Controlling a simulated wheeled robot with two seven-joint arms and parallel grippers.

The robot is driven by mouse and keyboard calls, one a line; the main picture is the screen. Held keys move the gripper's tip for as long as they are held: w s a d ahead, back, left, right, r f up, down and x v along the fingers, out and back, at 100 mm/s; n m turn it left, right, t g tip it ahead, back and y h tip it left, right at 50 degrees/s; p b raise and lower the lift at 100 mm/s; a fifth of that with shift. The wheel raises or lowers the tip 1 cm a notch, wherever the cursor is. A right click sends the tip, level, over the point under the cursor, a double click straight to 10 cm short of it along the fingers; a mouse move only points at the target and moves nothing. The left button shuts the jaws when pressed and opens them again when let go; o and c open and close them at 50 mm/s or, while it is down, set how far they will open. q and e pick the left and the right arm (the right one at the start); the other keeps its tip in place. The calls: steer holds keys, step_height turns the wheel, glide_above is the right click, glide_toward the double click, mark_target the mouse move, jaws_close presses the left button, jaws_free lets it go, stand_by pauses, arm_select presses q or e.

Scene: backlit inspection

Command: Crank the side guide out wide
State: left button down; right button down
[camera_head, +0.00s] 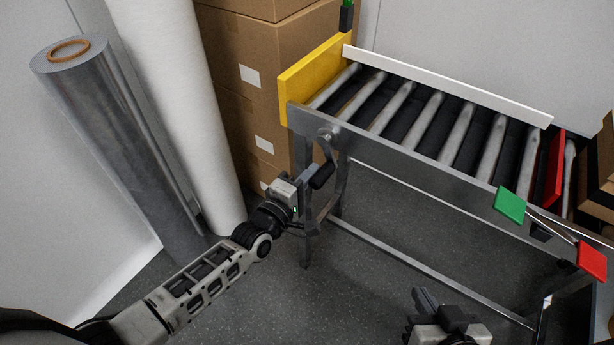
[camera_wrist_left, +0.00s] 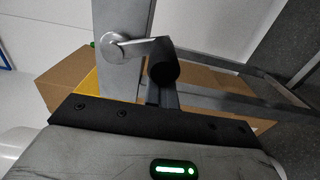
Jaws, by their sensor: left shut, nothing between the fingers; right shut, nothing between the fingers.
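The crank (camera_head: 327,134) sits on the near side of the roller conveyor at its left end, its arm hanging down to a black handle (camera_head: 322,176). My left gripper (camera_head: 308,176) is shut and empty, with its fingertips right beside the handle; I cannot tell whether they touch. In the left wrist view the crank hub (camera_wrist_left: 115,48) and its arm lead to the black handle (camera_wrist_left: 163,66), just beyond my fingers (camera_wrist_left: 162,95). A long white rail (camera_head: 450,86), seemingly the side guide, runs along the conveyor's far side. My right gripper (camera_head: 424,298) is shut and empty, low in front of the conveyor.
A yellow plate (camera_head: 316,72) closes the conveyor's left end; a red plate (camera_head: 556,170) stands across its right end. Green (camera_head: 510,205) and red (camera_head: 591,262) squares are on the near side. Stacked cartons (camera_head: 245,110) and wrapped rolls (camera_head: 115,140) stand left. Floor below is clear.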

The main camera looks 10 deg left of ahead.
stand_by(0.4)
arm_select(q)
steer(key=shift+s+d+r+p, duration=0.2)
steer(key=shift+d+r+p, duration=0.35)
steer(key=shift+p, duration=0.05)
steer(key=shift+s+d+r+p, duration=0.2)
steer(key=shift+d+r+p, duration=0.3)
steer(key=shift+p, duration=0.05)
steer(key=shift+s+d+r, duration=0.1)
steer(key=shift+d, duration=0.15)
steer(key=r+p, duration=0.1)
steer(key=d+r+p, duration=0.1)
steer(key=r+p, duration=0.1)
steer(key=shift+s+d, duration=0.2)
steer(key=shift+s, duration=0.05)
steer(key=shift+f, duration=0.15)
